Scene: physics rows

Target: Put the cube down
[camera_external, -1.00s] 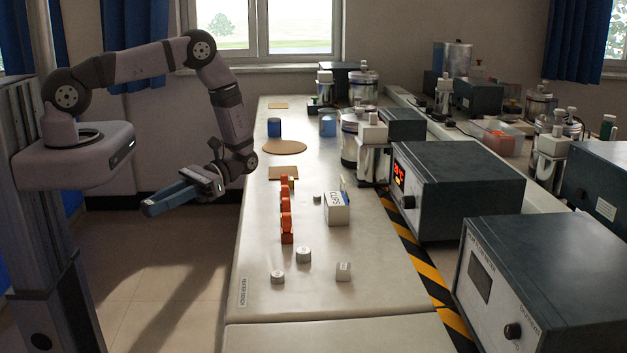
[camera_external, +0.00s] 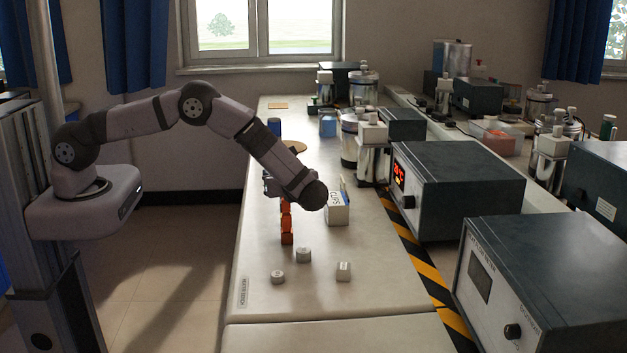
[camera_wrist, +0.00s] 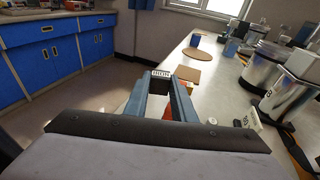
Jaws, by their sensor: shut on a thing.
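My gripper (camera_wrist: 160,84) shows in the wrist view with its two blue fingers shut on a small cube (camera_wrist: 161,73). The cube has a pale, labelled face and sits between the fingertips. In the external view my gripper (camera_external: 271,185) is partly hidden behind my wrist, above the left part of the bench, close to the orange row. The cube is hidden there. I cannot tell the gap between cube and bench.
An orange row (camera_external: 286,224) stands just in front of my gripper, with a white labelled box (camera_external: 338,211) to its right. Small pale blocks (camera_external: 303,255) lie nearer. A round brown mat (camera_wrist: 198,54) and a square brown mat (camera_wrist: 187,74) lie farther along the bench (camera_external: 300,298).

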